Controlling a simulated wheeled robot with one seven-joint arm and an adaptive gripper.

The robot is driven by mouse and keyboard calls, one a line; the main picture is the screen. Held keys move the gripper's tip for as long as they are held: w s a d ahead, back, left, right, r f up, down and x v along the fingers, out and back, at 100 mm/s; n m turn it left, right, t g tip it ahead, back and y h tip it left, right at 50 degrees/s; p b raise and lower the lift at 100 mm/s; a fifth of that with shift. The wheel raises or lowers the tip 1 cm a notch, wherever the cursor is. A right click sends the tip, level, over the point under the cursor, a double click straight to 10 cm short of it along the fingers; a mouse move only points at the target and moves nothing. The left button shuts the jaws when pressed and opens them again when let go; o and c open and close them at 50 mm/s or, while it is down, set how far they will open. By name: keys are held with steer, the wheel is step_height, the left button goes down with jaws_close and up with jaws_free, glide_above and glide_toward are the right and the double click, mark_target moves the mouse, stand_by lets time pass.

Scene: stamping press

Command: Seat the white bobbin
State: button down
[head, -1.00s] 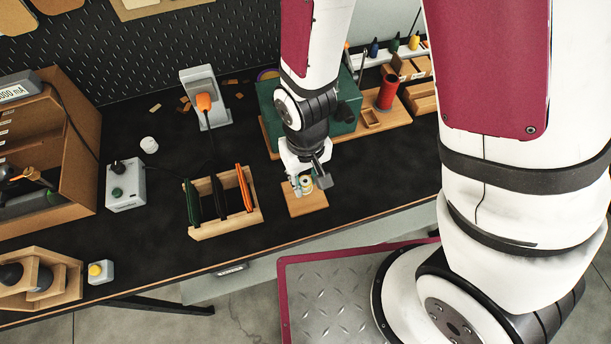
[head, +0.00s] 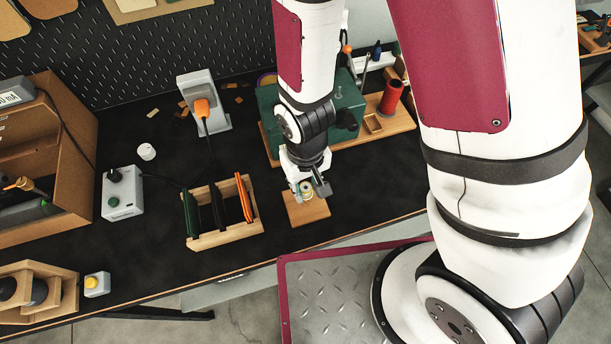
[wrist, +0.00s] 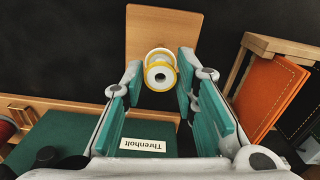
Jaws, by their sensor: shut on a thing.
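The white bobbin (wrist: 160,76) shows end-on in the wrist view, with a round hole in its pale face and a yellow band around it. My gripper (wrist: 157,70) is shut on it, with teal pads on either side. In the head view my gripper (head: 306,186) is over the small wooden board (head: 307,211), with the bobbin (head: 306,188) small between the fingers. The board also shows behind the bobbin in the wrist view (wrist: 150,25). Whether the bobbin touches the board, and any seat under it, I cannot tell.
A wooden rack (head: 227,231) with green, black and orange upright pieces stands close left of the board. A green machine body (head: 345,128) stands behind my gripper, with a red spool (head: 391,97) to its right. The black bench is clear to the board's right.

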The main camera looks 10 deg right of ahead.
mark_target(306, 192)
steer(key=shift+f, duration=0.8)
steer(key=shift+s+p, duration=0.1)
steer(key=shift+p, duration=0.25)
stand_by(0.4)
steer(key=shift+f, duration=0.1)
steer(key=shift+f, duration=0.7)
steer(key=shift+f, duration=0.7)
steer(key=shift+f, duration=0.3)
steer(key=shift+f, duration=0.1)
